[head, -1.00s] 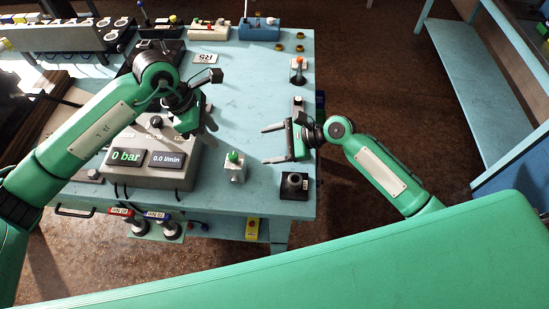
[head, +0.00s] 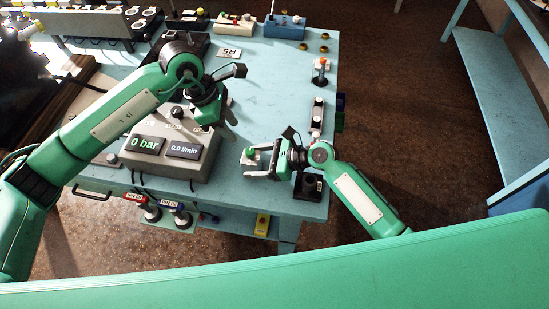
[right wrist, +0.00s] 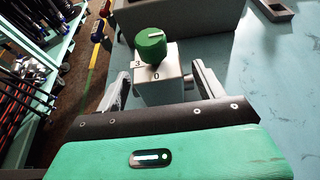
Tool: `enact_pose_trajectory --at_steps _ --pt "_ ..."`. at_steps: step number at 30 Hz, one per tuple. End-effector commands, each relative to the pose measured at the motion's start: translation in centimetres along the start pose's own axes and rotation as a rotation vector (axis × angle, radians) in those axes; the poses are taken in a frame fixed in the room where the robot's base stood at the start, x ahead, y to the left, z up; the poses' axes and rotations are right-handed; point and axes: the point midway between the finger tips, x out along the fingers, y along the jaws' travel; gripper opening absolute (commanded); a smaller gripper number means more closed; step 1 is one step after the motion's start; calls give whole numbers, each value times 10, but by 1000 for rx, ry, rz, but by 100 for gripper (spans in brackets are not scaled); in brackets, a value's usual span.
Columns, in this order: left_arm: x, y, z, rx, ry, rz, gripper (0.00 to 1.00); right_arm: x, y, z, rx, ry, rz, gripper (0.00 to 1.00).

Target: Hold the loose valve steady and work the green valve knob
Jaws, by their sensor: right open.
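The loose valve is a small pale block (right wrist: 158,85) with a green knob (right wrist: 151,45) on top and the marks 3 and 0 beside the knob. In the head view the valve (head: 251,163) stands upright near the table's front, right of the grey gauge box. My right gripper (head: 256,165) is open, with a finger on either side of the block. In the right wrist view its fingers (right wrist: 162,80) show a gap on both sides of the block. My left gripper (head: 214,130) hangs above the gauge box, left of the valve; its fingers are partly hidden and seem empty.
The gauge box (head: 172,158) reads 0 bar and 0.0 l/min. A black socket block (head: 308,187) stands beneath my right wrist at the table's right edge. A small orange-topped fitting (head: 320,70) is farther back. The table middle behind the valve is clear.

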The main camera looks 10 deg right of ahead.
Motion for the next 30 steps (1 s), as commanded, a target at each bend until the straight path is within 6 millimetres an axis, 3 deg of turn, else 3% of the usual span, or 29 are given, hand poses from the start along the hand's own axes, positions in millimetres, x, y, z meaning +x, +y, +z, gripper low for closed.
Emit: enact_pose_trajectory --at_steps 7,19,28,30 --pt "0 0 0 0 0 0 36 31 0 0 0 0 0 71" --pt "0 0 0 0 0 0 36 37 0 0 -2 1 0 71" --pt "0 0 0 0 0 0 36 37 0 0 -1 1 0 12" --pt "0 0 0 3 1 0 47 37 0 0 -1 1 0 12"
